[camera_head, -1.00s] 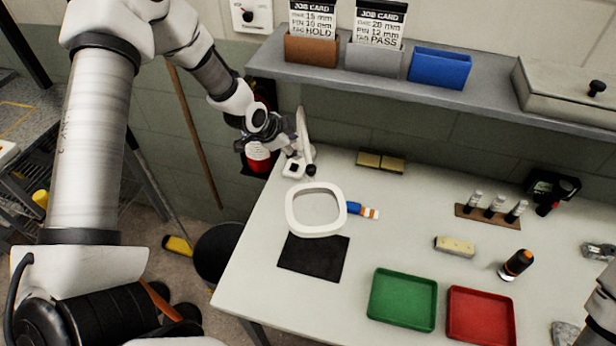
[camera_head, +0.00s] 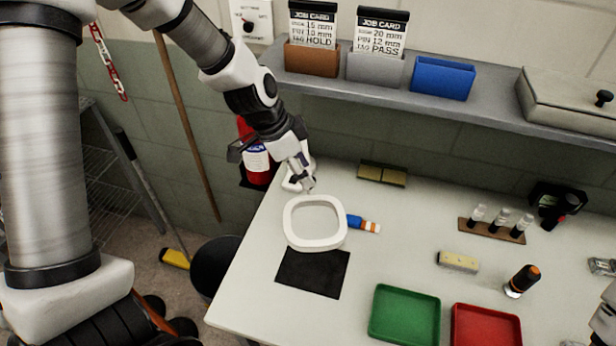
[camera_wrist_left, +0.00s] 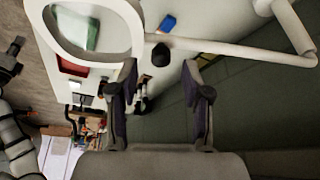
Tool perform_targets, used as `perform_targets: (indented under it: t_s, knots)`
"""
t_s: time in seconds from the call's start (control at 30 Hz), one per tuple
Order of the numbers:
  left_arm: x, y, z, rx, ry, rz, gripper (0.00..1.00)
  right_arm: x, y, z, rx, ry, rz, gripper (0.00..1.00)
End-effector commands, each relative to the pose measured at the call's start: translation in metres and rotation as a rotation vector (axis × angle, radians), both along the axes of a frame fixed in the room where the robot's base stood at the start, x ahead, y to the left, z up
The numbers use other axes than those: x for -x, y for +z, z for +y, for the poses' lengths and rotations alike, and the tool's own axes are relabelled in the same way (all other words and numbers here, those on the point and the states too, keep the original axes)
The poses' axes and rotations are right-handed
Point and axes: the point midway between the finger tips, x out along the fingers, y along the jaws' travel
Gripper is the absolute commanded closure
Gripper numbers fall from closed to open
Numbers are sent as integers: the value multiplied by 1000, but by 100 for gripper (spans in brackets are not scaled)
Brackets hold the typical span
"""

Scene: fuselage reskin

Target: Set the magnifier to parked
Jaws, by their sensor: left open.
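The magnifier has a white rounded-square ring head (camera_head: 318,244) over the back left of the table, above a black mat (camera_head: 313,273). My left gripper (camera_head: 305,180) is open just behind the ring, beside the magnifier's white arm, which it partly hides. In the left wrist view, the ring (camera_wrist_left: 134,32) is at upper left and the white arm (camera_wrist_left: 235,48) runs across to the right, beyond my open fingers (camera_wrist_left: 160,82). A dark knob (camera_wrist_left: 160,55) shows between the fingertips, below the arm; I cannot tell any contact. My right gripper cannot be made out clearly.
A blue-and-orange marker (camera_head: 363,224) lies right of the ring. A green tray (camera_head: 405,342) and a red tray (camera_head: 487,343) sit at the front. A shelf (camera_head: 340,82) with card holders runs above the table. A red extinguisher (camera_head: 257,160) stands behind my left gripper.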

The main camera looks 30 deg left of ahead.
Motion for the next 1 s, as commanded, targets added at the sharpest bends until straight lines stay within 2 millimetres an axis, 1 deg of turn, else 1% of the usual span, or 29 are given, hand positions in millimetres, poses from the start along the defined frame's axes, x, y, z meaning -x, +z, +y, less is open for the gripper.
perform_targets:
  t_s: [0.03,0.13,0.23,0.43,0.47,0.5,0.6,0.87,1.0]
  knots:
    - [-2,-14,-2,-2,0,3,51,0,-9,0,0,0,0,100]
    - [-6,-24,-6,-1,0,0,51,0,-15,0,0,0,0,100]
    - [-7,-27,-8,-2,0,-1,51,0,-16,0,0,0,0,100]
    - [-8,-26,-8,0,1,-2,51,0,-14,0,0,0,0,100]
    - [-8,-26,-8,-1,0,-2,55,0,-14,0,0,0,0,100]
    - [-8,-26,-8,-1,0,-2,69,0,-14,0,0,0,0,100]
    - [-8,-26,-8,-1,-1,-1,100,0,-14,0,0,0,0,100]
    - [-9,-27,-8,-1,2,-1,100,0,-16,0,0,0,0,100]
    - [-17,-29,-9,-4,16,-2,100,0,-23,0,0,0,0,100]
